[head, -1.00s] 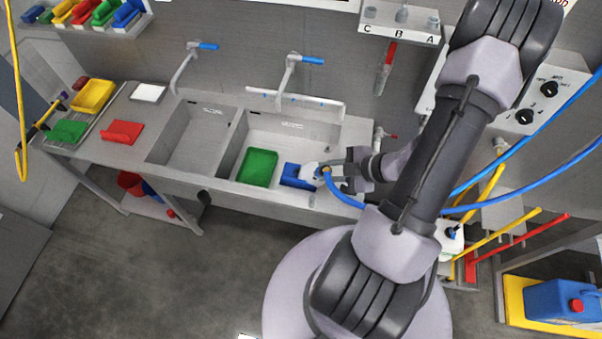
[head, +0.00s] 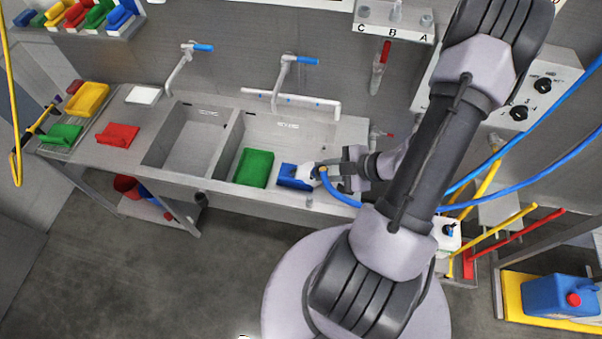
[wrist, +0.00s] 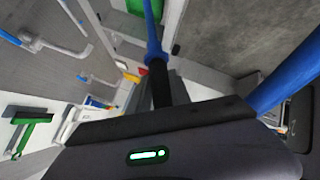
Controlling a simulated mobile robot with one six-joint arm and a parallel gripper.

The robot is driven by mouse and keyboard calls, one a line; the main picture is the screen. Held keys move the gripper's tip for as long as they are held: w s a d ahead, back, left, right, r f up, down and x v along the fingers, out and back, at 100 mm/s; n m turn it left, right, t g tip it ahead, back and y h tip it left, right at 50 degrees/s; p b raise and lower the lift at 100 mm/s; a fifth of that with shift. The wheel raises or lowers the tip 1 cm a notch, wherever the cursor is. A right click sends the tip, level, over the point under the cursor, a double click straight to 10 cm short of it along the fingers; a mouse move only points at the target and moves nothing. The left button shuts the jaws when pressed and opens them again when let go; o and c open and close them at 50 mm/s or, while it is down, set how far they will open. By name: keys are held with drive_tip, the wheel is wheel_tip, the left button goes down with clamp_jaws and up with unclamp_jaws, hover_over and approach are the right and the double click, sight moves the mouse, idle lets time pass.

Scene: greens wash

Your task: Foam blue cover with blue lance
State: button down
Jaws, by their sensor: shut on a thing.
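The blue cover (head: 290,177) lies in the right basin of the sink, to the right of a green cover (head: 254,168). My gripper (head: 328,171) is just right of the blue cover, shut on the blue lance, whose blue-and-black shaft (wrist: 155,55) runs away from me in the wrist view. A blue hose (head: 345,201) curves down from the gripper. A white patch (head: 308,173) sits between gripper and cover and hides the cover's right side; I cannot tell whether it is foam or part of the lance.
The left basin (head: 196,143) is empty. A red cover (head: 118,135) and a white block (head: 143,95) lie on the counter, with yellow and green covers further left. A tap and white pipe (head: 290,103) stand behind the right basin. Blue hoses (head: 535,118) hang at right.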

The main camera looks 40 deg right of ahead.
drive_tip(key=shift+s, duration=0.3)
drive_tip(key=w+a, duration=0.8)
drive_tip(key=w, duration=0.2)
drive_tip(key=shift+a+b, duration=0.25)
drive_tip(key=shift+b, duration=0.1)
idle(0.9)
drive_tip(key=shift+w, duration=0.1)
idle(0.4)
drive_tip(key=c, duration=1.8)
unclamp_jaws()
drive_tip(key=shift+c, duration=0.9)
